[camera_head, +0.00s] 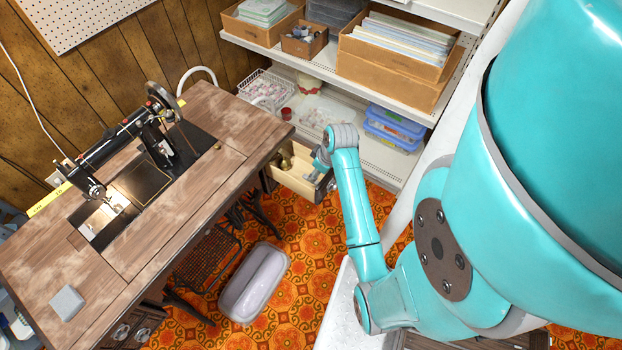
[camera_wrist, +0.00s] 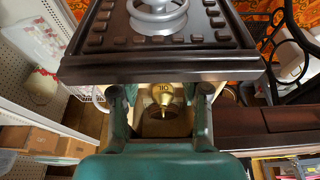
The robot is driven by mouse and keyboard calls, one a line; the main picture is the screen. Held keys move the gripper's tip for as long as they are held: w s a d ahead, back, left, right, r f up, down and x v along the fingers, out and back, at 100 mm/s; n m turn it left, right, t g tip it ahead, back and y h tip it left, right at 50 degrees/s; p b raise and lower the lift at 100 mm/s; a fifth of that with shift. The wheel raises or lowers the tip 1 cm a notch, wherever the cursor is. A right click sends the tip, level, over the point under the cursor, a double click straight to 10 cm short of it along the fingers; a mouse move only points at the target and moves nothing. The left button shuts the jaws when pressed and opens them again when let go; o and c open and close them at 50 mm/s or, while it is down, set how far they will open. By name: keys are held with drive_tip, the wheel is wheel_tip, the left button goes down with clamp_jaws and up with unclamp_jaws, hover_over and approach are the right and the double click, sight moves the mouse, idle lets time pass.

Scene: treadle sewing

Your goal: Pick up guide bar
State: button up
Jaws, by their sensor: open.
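I cannot pick out a guide bar for certain in either view. My gripper (camera_head: 320,162) is at the open drawer (camera_head: 297,180) of the sewing table. In the wrist view my gripper (camera_wrist: 160,92) is open, with its two teal fingers apart at either side of the drawer's inside. A brass item (camera_wrist: 162,96) marked with digits sits in the drawer, seen between the fingers and apart from them. The drawer's dark front with a round metal pull (camera_wrist: 158,12) is beyond the fingers. The bottom of the drawer is partly hidden by my gripper.
The sewing table (camera_head: 140,255) carries a black sewing machine (camera_head: 110,145) and a grey block (camera_head: 67,303). A shelf unit (camera_head: 385,165) with boxes stands behind the drawer. A pale lidded bin (camera_head: 254,283) sits on the orange patterned floor.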

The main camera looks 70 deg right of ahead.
drive_tip(key=shift+w+x, duration=0.15)
drive_tip(key=shift+x, duration=1.1)
drive_tip(key=shift+w+x, duration=0.15)
drive_tip(key=shift+x, duration=1.15)
drive_tip(key=shift+r, duration=0.15)
clamp_jaws()
